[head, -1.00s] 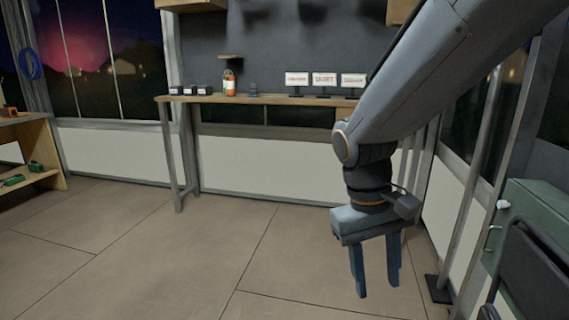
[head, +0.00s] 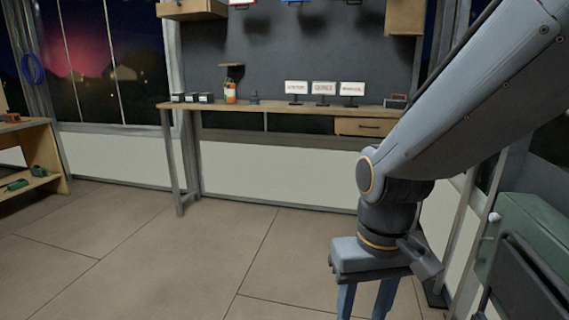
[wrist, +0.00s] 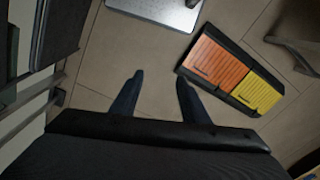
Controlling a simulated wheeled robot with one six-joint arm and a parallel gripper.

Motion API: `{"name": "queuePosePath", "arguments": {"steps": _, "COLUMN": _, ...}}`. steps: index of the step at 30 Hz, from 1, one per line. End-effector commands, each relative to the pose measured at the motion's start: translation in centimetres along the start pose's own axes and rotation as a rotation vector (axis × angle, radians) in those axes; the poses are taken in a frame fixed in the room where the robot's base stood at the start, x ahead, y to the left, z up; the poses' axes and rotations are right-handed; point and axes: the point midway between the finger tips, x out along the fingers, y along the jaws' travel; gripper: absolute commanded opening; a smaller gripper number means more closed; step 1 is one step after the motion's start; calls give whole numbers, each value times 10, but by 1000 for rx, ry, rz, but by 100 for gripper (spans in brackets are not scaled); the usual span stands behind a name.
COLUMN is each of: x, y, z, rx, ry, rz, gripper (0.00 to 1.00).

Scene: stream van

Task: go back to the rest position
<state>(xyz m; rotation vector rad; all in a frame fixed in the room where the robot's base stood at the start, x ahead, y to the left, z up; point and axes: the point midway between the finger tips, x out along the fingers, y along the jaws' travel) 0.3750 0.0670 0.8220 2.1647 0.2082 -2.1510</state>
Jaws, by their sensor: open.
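My gripper (head: 366,300) hangs pointing down at the lower right of the head view, with its fingertips cut off by the bottom edge. In the wrist view, my gripper (wrist: 158,85) shows two dark fingers spread apart with bare floor between them. It is open and empty. Nothing touches the fingers.
A wooden counter (head: 285,106) with small signs, dark boxes and an orange bottle runs along the back wall. A green cabinet (head: 535,235) stands at the right. A case with orange and yellow panels (wrist: 232,75) lies near my fingers in the wrist view. The left floor is clear.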

Motion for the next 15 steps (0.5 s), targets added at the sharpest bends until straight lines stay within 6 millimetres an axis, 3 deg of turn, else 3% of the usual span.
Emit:
{"name": "queuePosePath", "arguments": {"steps": 6, "x": -35, "y": 24, "z": 6, "rx": 70, "ry": -5, "rz": 15, "gripper": 42}}
{"name": "queuePosePath", "arguments": {"steps": 15, "x": -61, "y": 52, "z": 14, "rx": 149, "ry": -7, "rz": 30, "gripper": 42}}
